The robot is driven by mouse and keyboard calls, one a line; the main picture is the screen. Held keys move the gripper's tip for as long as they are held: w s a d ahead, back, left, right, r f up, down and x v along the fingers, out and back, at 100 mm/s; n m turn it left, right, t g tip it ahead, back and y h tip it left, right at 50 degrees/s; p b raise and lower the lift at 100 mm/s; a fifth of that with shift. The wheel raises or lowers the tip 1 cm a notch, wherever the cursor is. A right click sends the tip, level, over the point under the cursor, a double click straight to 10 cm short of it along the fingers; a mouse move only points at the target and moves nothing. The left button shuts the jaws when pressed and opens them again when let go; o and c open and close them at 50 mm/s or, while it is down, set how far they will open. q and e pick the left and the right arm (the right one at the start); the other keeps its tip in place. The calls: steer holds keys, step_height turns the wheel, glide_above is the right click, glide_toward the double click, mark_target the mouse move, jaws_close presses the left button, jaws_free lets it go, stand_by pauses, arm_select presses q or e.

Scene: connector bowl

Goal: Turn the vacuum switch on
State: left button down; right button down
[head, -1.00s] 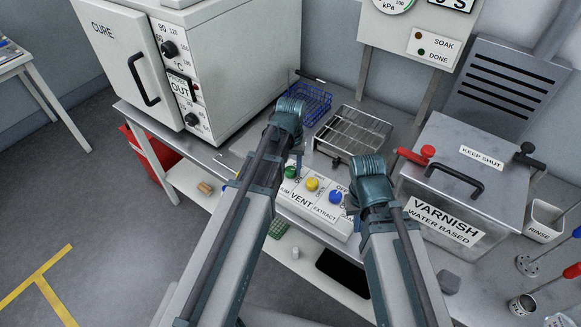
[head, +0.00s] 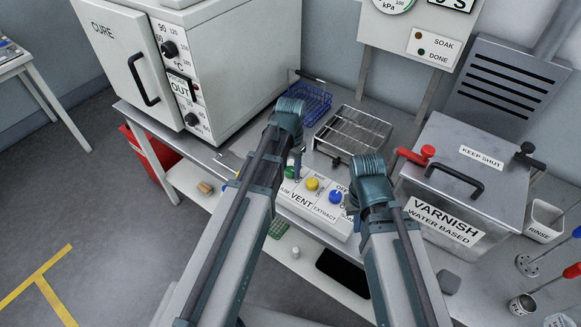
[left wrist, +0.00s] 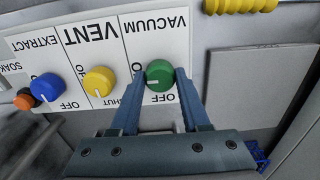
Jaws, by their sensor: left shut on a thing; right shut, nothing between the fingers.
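The green vacuum switch knob (head: 289,172) is on the white control panel (head: 332,214), at the panel's left end in the head view. In the left wrist view the green knob (left wrist: 159,75) sits under the VACUUM label, with a white pointer line near its lower edge. My left gripper (left wrist: 158,90) is shut on this knob, one finger on each side. In the head view my left gripper (head: 297,160) partly hides the knob and its markings. My right gripper (head: 350,204) is shut and empty, near the panel's right end by the blue knob.
A yellow VENT knob (head: 312,184) and a blue EXTRACT knob (head: 336,197) are on the same panel. A wire rack (head: 352,132) and blue basket (head: 310,103) lie behind. The varnish tank (head: 470,180) stands at right, the cure oven (head: 235,60) at left.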

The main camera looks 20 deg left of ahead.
mark_target(291, 169)
arm_select(q)
steer(key=shift+c, duration=1.9)
jaws_free()
step_height(291, 169, up, 14)
steer(key=p, duration=1.4)
arm_select(e)
step_height(291, 169, up, 14)
arm_select(q)
steer(key=shift+f, duration=0.15)
arm_select(e)
steer(key=shift+f, duration=0.1)
arm_select(q)
steer(key=s+d+f+b, duration=0.2)
steer(key=s+d, duration=0.3)
steer(key=s, duration=0.2)
steer(key=s+d+f+y+b, duration=0.1)
steer(key=s+d+f+b, duration=0.1)
steer(key=s+d, duration=0.3)
steer(key=shift+s+d+f+b, duration=0.3)
steer(key=shift+s+b, duration=0.2)
steer(key=shift+s, duration=0.7)
arm_select(e)
step_height(291, 169, down, 5)
steer(key=shift+r, duration=0.1)
